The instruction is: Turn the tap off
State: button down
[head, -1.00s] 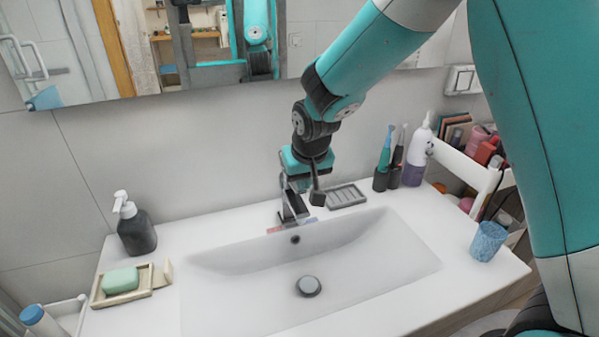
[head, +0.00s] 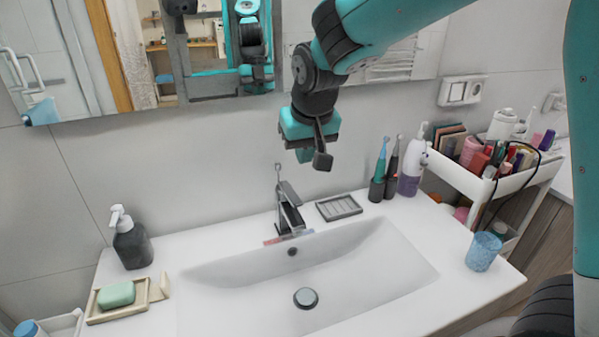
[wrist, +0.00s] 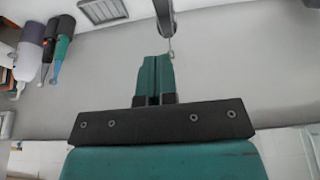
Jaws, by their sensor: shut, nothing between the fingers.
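The tap (head: 287,212) is a grey metal mixer at the back edge of the white sink, with a flat lever on top and a thin upright rod behind it. No water stream shows below its spout. My gripper (head: 304,156) hangs above the tap and slightly right of it, clear of it, with its fingers shut and empty. In the wrist view the shut teal fingers (wrist: 155,76) point toward the tap (wrist: 168,18), which is partly cut off by the top edge; the thin rod shows near the fingertips.
A soap dish (head: 339,207) sits right of the tap, with toothbrushes (head: 380,170) and a purple-white bottle (head: 412,165) beyond. A dark soap dispenser (head: 131,240) and green soap (head: 116,294) are at left, a blue cup (head: 483,251) at right. The sink basin (head: 370,262) is clear.

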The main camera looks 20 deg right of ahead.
jog(key=shift+v, duration=1)
jog(key=s+a+n+g+y, duration=0.2)
jog(key=s+n, duration=0.1)
jog(key=s, duration=0.9)
jog(key=s+a+f+n+g+y, duration=0.1)
jog(key=s+a+n+g+y, duration=0.1)
jog(key=s, duration=1.1)
jog(key=shift+s+a+n+b, duration=0.15)
jog(key=shift+a+n+b, duration=0.25)
jog(key=shift+n, duration=0.6)
jog(key=shift+a, duration=0.1)
